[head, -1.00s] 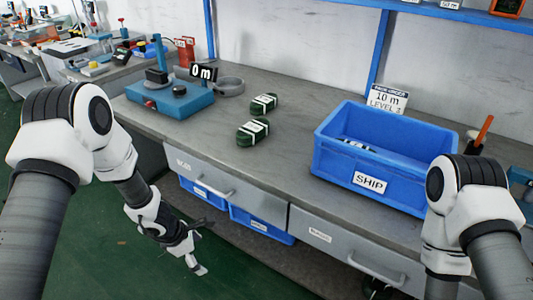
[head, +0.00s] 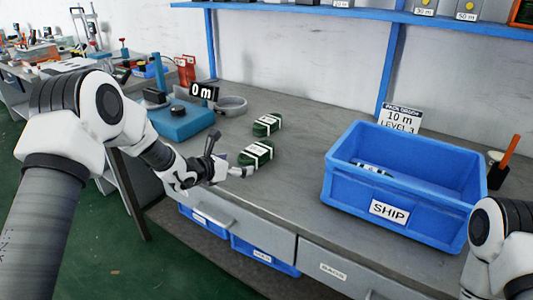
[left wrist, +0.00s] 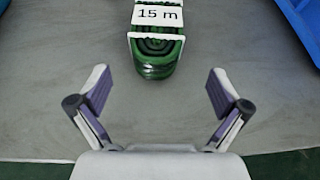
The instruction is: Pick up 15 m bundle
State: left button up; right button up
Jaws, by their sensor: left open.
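The 15 m bundle, a dark green coil with white bands, lies at the top middle of the left wrist view (left wrist: 157,62) and its label reads "15 m". It appears to be the nearer of two green bundles on the bench in the head view (head: 256,154). My left gripper (head: 228,158) is at the bench's front edge, just left of that bundle. In the left wrist view its two fingers (left wrist: 161,82) are spread wide and empty, with the bundle ahead of the gap between them. My right gripper is out of view.
A second green bundle (head: 266,125) lies just behind. A blue SHIP bin (head: 345,187) with something inside stands to the right, before a sign reading 10 m. A teal device (head: 180,121) with a 0 m display and a grey ring (head: 231,104) are at the left. Bench between is clear.

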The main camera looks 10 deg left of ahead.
aim_at(252, 158)
pick_arm(q)
jog(key=w, duration=0.1)
jog(key=w+d, duration=0.1)
jog(key=shift+w+f, duration=0.2)
jog(key=shift+w, duration=0.1)
jog(key=x, duration=0.5)
jog(key=shift+w+a+f+p, duration=0.1)
jog(key=shift+w+f+p, duration=0.1)
jog(key=shift+p, duration=0.15)
jog(key=shift+s+r, duration=0.1)
jog(key=shift+c, duration=1.1)
jog(key=c, duration=1.4)
